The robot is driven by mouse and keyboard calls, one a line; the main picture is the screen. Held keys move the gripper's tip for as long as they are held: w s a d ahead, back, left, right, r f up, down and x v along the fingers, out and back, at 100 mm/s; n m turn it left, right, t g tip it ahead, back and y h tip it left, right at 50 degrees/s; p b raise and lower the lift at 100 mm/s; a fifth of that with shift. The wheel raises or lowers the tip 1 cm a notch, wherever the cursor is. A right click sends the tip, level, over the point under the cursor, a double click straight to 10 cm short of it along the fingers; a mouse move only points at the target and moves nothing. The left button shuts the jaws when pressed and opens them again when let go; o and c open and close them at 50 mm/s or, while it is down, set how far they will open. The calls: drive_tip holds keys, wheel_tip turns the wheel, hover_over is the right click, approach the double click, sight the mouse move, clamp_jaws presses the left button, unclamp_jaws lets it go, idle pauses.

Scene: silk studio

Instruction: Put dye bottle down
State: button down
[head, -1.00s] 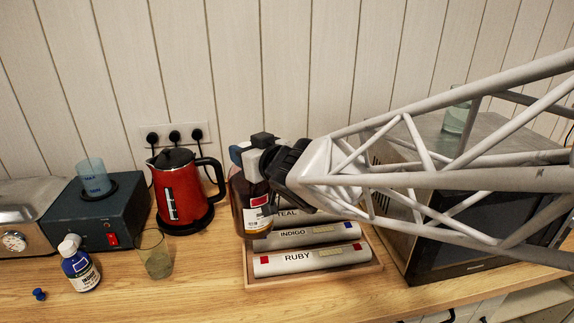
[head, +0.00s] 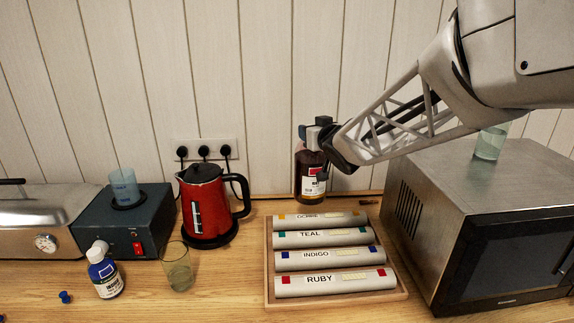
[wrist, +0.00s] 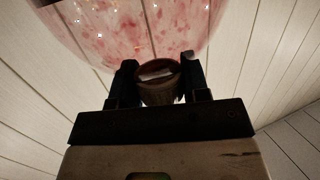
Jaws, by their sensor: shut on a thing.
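The dye bottle (head: 311,172) is dark amber with a white label bearing a red patch. It is upright in the head view, in front of the wall and behind the tray of rolls. I cannot tell whether its base touches the counter. My gripper (head: 318,135) is shut on it near its top. In the wrist view the two fingers (wrist: 160,85) close around the narrow neck, and the bottle's pink-speckled body (wrist: 140,30) fills the top. A second bottle, blue with a white cap (head: 104,272), stands at the front left.
A wooden tray (head: 270,262) holds several labelled rolls. A red kettle (head: 203,208) stands left of it, with a clear glass (head: 178,268) in front. A microwave (head: 475,215) stands right, with a glass (head: 490,143) on top.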

drive_tip(key=w+d+f+m+h, duration=0.1)
drive_tip(key=w+d+f+h, duration=0.1)
drive_tip(key=w+d, duration=1)
drive_tip(key=shift+w+d+m+t, duration=0.2)
drive_tip(key=shift+w+m+t, duration=0.1)
drive_tip(key=shift+m, duration=0.1)
drive_tip(key=shift+f, duration=2.5)
drive_tip(key=shift+f, duration=2.6)
drive_tip(key=c, duration=0.6)
unclamp_jaws()
drive_tip(key=shift+f, duration=0.1)
